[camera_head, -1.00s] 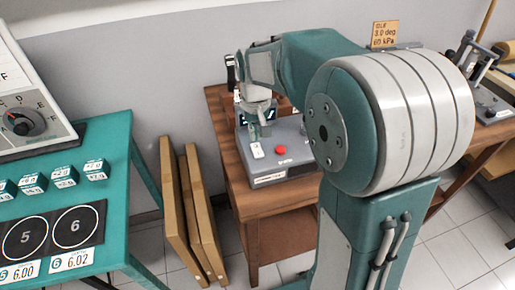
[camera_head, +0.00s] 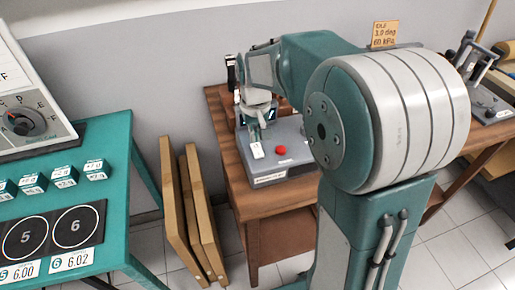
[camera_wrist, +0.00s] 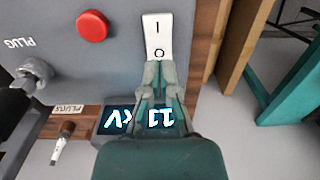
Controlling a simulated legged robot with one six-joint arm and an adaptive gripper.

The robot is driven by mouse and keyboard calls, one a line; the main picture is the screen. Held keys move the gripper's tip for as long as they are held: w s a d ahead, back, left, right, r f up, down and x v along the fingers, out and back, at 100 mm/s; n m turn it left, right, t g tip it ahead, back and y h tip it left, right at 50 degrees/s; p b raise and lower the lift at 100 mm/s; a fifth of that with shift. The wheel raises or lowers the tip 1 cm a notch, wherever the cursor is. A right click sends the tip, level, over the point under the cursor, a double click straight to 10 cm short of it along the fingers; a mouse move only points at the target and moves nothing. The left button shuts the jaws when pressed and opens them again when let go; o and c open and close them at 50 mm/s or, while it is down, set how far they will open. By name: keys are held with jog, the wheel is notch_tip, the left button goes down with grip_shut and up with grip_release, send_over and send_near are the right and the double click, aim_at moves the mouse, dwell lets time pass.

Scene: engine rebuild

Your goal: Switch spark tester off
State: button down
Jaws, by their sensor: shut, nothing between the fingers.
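The spark tester (camera_head: 285,168) is a grey box on a wooden table. In the wrist view its top panel (camera_wrist: 110,55) carries a white rocker switch (camera_wrist: 157,32), marked I at the far end and O at the near end. The switch also shows in the head view (camera_head: 257,152). My gripper (camera_wrist: 159,66) is shut and empty, its fingertips at the O end of the switch. Whether they touch it, and which way the rocker is tilted, I cannot tell. A lit display (camera_wrist: 116,118) showing 11 kV upside down is partly hidden behind my fingers.
A red button (camera_wrist: 92,25) sits beside the switch, and a plug fitting (camera_wrist: 35,70) is at the panel's left. Brown boards (camera_head: 190,215) lean on the wall beside the table. A teal bench (camera_head: 120,150) stands at the left, with floor between.

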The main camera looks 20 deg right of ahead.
aim_at(255, 145)
jog(key=shift+f, duration=0.95)
dwell(0.6)
jog(key=shift+r, duration=3.55)
jog(key=shift+s+r, duration=0.1)
jog(key=shift+s, duration=0.05)
jog(key=s+r+t, duration=0.2)
jog(key=s+t, duration=0.3)
jog(key=s, duration=1.5)
jog(key=shift+s+r+t, duration=0.3)
jog(key=shift+s, duration=0.05)
